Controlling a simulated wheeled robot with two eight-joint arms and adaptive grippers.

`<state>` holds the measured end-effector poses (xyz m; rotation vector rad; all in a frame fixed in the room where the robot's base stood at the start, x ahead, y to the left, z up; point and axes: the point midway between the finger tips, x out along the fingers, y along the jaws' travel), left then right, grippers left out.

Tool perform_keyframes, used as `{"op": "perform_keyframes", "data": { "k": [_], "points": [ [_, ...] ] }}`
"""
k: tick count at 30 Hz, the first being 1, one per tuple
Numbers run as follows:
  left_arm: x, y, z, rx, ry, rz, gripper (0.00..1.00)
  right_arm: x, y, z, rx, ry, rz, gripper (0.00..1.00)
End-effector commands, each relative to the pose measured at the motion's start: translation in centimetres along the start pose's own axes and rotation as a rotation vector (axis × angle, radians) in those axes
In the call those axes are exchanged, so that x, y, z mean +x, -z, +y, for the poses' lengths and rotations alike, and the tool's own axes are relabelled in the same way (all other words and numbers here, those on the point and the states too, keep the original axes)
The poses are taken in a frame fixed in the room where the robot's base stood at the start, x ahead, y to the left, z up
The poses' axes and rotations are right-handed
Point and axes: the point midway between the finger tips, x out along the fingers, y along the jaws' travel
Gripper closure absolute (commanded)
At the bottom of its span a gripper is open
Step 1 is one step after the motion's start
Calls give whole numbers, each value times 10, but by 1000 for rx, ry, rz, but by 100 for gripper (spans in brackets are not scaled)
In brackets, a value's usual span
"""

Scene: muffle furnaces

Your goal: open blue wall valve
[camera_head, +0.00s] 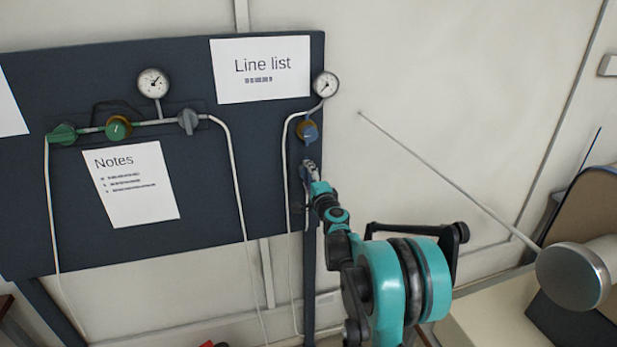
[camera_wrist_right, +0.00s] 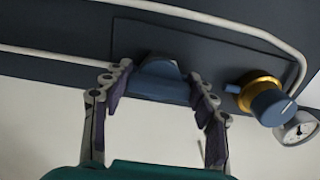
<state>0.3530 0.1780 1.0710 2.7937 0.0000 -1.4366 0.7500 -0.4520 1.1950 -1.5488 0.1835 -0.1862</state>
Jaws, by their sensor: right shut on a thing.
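My right gripper (camera_head: 311,172) is at the right edge of the dark panel, below the gauge line. In the right wrist view, the two fingers of my right gripper (camera_wrist_right: 160,88) are on either side of a blue valve handle (camera_wrist_right: 160,72) and are shut on it. The handle sits on a dark plate on the panel. In the head view the gripper hides most of this handle. A second blue knob with a brass collar (camera_head: 307,131) is just above my gripper; it also shows in the right wrist view (camera_wrist_right: 266,101). My left gripper is not in view.
A round gauge (camera_head: 325,84) is above the blue knob. On the panel's left are a green valve (camera_head: 63,134), a green knob with brass collar (camera_head: 118,128), a grey valve (camera_head: 188,121) and another gauge (camera_head: 153,83). Thin pale pipes run down the panel (camera_head: 90,230).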

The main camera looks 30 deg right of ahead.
Motion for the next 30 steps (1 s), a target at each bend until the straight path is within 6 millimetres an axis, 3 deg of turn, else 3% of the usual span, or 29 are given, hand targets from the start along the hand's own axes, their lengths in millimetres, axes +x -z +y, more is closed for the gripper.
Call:
{"op": "perform_keyframes", "data": {
  "k": [7, 8, 9, 10, 22, 30],
  "points": [
    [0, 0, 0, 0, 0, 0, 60, 0, 0, 0, 3, 0, 0, 71],
    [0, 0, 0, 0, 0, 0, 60, 0, 0, 0, 3, 0, 0, 34],
    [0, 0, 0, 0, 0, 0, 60, 0, 0, 0, 3, 0, 0, 24],
    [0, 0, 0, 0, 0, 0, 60, 0, 0, 0, 3, 0, 0, 21],
    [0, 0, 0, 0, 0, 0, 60, -7, 0, 0, 1, 0, 0, 21],
    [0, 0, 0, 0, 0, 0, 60, -61, 1, 0, 1, 0, 2, 21]
  ]
}}
